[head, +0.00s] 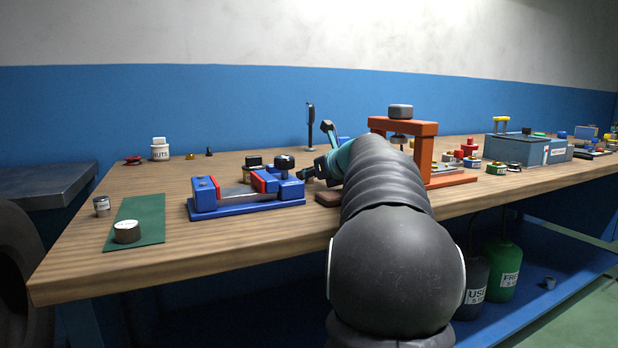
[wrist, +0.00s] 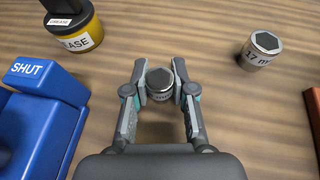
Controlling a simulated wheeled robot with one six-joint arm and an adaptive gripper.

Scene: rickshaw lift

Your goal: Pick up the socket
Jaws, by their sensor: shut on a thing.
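In the wrist view a small metal socket (wrist: 160,84) with a dark hexagonal opening stands upright between the fingertips of my gripper (wrist: 160,72). The fingers are shut on its sides. The lettering on its front is partly hidden and I cannot read it. A second socket (wrist: 261,50), marked 17, stands apart to the right on the wood. In the head view my gripper (head: 316,173) is low over the bench beside the blue vise, and I cannot make out the held socket there. Whether it touches the bench is unclear.
The blue vise (head: 245,205) is close on the left; its SHUT block (wrist: 38,74) shows in the wrist view. A yellow grease pot (wrist: 75,35) stands ahead left. An orange press (head: 424,155) is to the right. A green mat (head: 148,215) lies at the bench's left end.

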